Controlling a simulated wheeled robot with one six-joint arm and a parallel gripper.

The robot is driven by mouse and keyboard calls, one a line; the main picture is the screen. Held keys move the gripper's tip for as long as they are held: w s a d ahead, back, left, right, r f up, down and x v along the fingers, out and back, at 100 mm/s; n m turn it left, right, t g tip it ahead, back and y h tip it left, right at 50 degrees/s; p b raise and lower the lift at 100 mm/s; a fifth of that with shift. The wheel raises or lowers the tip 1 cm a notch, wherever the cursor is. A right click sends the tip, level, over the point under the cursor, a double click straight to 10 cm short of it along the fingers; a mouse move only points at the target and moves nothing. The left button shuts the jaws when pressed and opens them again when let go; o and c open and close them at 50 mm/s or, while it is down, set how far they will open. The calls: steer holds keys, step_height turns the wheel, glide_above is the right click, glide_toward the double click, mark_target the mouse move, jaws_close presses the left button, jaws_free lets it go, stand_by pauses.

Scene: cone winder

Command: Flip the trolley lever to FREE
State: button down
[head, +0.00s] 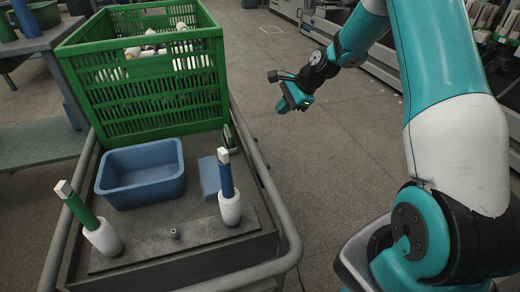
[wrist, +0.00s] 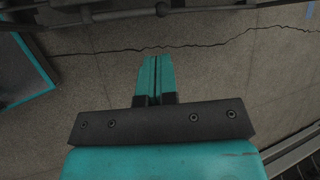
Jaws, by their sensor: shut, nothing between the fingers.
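The trolley (head: 270,268) stands at the left of the head view, with a grey tubular rail around its dark deck. I cannot pick out the lever or any FREE marking for certain in either view. My gripper (head: 284,107) hangs in the air over the floor, to the right of the trolley and apart from it. In the wrist view its teal fingers (wrist: 155,60) are together with nothing between them. A dark bar with a small knob (wrist: 161,9) crosses the top of the wrist view; I cannot tell what it belongs to.
On the trolley are a green crate (head: 140,98) holding white cones, a blue tub (head: 140,186), a blue pad (head: 209,175), and green (head: 82,210) and blue (head: 226,180) sticks in white holders. A grey table (head: 40,42) stands left. The floor (head: 330,170) right of the trolley is clear.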

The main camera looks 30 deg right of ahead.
mark_target(256, 139)
steer(key=shift+w+d+f+m, duration=0.1)
steer(key=shift+d+f+m, duration=0.2)
steer(key=shift+d+f, duration=0.15)
steer(key=b+x, duration=0.4)
steer(key=x, duration=1)
steer(key=shift+w+f+g+p, duration=0.1)
steer(key=shift+f+g+p, duration=0.25)
steer(key=shift+f+p, duration=0.4)
steer(key=shift+w+f+g+p, duration=0.15)
steer(key=shift+f+g+p, duration=0.3)
steer(key=shift+f, duration=0.45)
steer(key=shift+r, duration=0.1)
